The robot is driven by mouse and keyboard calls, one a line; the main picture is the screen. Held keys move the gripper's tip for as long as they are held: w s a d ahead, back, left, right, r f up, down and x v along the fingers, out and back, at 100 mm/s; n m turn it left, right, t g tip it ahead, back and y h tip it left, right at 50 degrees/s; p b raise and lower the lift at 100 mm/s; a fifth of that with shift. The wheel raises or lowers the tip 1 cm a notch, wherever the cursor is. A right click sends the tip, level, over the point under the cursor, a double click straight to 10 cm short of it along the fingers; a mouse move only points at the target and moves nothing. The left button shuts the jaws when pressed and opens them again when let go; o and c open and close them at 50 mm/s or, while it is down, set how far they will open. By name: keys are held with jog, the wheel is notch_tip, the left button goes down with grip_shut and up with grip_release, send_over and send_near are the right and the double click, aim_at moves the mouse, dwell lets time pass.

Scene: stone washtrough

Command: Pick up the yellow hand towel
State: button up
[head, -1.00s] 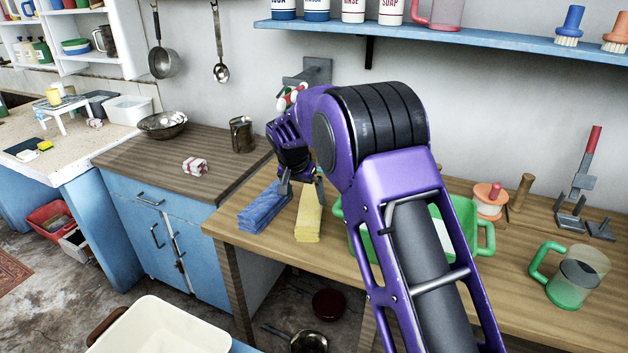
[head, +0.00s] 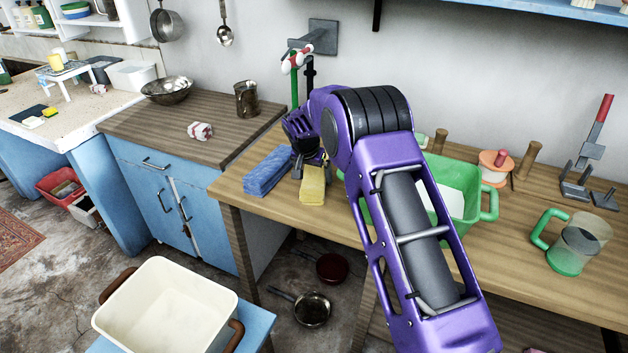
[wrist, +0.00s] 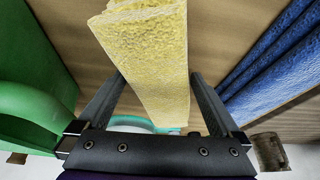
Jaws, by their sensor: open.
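The yellow hand towel (head: 313,187) lies folded in a long strip on the wooden counter, its near end toward the front edge. My gripper (head: 311,168) is over it, pointing down and open, hiding its far part in the head view. In the wrist view the yellow towel (wrist: 150,60) runs between the two open fingers (wrist: 160,98), one on each side, with visible gaps. I cannot tell how far down the fingertips reach. A folded blue towel (head: 267,172) lies just left of it, and shows on the right in the wrist view (wrist: 270,55).
A green tub (head: 468,208) stands close on the right of the yellow towel. Behind my gripper are a tap (head: 297,60) and its wall plate. A green jug (head: 567,245) stands far right. A cream basin (head: 165,310) is at the front left.

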jog(key=shift+c, duration=0.2)
jog(key=c, duration=1.1)
